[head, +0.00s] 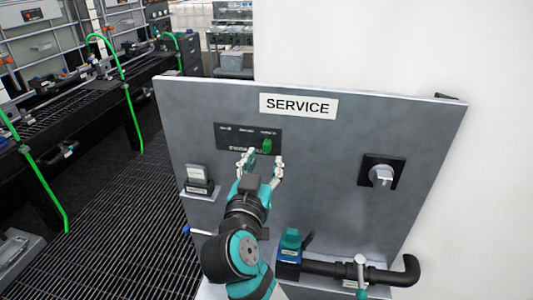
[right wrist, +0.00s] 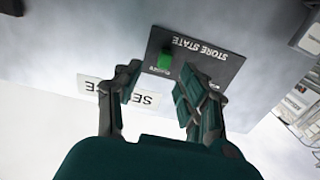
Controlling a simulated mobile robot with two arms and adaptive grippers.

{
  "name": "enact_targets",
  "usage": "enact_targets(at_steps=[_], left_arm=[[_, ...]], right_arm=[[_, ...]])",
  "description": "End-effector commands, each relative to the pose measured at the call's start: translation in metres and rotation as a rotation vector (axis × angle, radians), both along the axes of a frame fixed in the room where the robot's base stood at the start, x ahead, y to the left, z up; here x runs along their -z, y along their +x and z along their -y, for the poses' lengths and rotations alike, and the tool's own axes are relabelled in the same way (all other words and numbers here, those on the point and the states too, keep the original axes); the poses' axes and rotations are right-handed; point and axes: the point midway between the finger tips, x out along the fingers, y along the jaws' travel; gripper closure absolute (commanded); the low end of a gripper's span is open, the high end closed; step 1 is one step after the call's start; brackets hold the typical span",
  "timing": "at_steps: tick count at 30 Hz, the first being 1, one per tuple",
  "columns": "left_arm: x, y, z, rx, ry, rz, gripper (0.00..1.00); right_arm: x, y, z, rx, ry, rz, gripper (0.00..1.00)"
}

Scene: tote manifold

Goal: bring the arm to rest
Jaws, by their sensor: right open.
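My right gripper (head: 263,160) is open in front of the grey service panel (head: 320,180), just below a small black "STORE STATE" plate (head: 232,131) with a green knob (head: 267,146). In the right wrist view the open fingers (right wrist: 160,78) show nothing between them. The green knob (right wrist: 164,61) and the black plate (right wrist: 205,52) lie beyond the fingertips. The knob is toward the right end of the plate in the head view. I cannot tell how far the fingertips are from the knob. My left gripper is not in view.
A grey rotary knob (head: 381,175) is on the panel's right, and a small labelled block sits on a ledge (head: 200,193) at left. A black pipe with a teal-topped valve (head: 290,240) runs below. Benches with green hoses (head: 125,85) stand beyond the floor grating at left.

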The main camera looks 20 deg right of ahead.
Motion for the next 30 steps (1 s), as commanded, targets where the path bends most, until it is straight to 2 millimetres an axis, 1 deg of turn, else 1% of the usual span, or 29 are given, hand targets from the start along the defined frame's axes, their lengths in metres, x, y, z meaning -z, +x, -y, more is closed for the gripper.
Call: enact_targets(at_steps=[1, 3, 7, 20, 22, 23, 26, 29, 30], left_arm=[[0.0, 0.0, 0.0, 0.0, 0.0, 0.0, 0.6], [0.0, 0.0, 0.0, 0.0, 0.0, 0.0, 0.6], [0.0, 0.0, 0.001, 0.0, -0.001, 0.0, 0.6], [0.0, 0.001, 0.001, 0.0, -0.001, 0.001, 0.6], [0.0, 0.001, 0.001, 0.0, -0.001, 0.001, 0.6], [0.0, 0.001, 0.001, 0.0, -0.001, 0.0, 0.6], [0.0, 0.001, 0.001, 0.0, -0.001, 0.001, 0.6], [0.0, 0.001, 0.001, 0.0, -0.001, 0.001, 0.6], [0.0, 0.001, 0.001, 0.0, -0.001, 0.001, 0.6]], right_arm=[[0.001, -0.006, -0.004, -0.001, 0.003, -0.002, 0.6], [0.001, -0.013, -0.008, 0.0, 0.001, -0.002, 0.6], [0.0, -0.02, -0.012, 0.001, 0.001, 0.0, 0.6], [0.0, -0.02, -0.013, 0.001, 0.0, -0.001, 0.6], [0.007, -0.021, -0.011, -0.002, 0.003, -0.02, 0.6], [0.013, -0.021, -0.01, -0.005, 0.005, -0.039, 0.6], [0.05, -0.025, -0.001, -0.029, 0.022, -0.159, 0.6], [0.113, -0.042, 0.012, -0.082, 0.055, -0.364, 0.6], [0.141, -0.053, 0.017, -0.112, 0.071, -0.458, 0.6]])
